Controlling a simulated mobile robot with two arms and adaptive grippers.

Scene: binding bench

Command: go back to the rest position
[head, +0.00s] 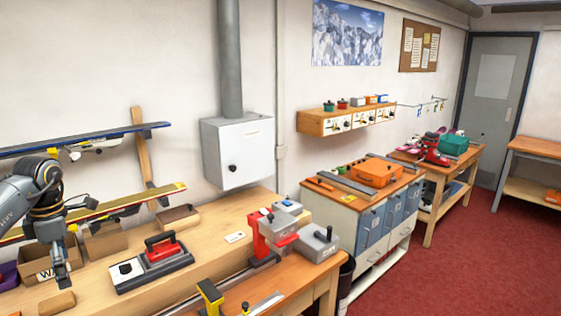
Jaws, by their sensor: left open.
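My left gripper (62,278) hangs at the far left, pointing down in front of a cardboard box (108,240) and a second box with a partly hidden label. It is open, and I see nothing between its fingers. It is above the wooden bench (210,245). My right gripper is not in view.
Skis (120,205) are racked on the wall behind. A red and grey machine (270,235) stands farther right. Red carpet (450,270) is clear.

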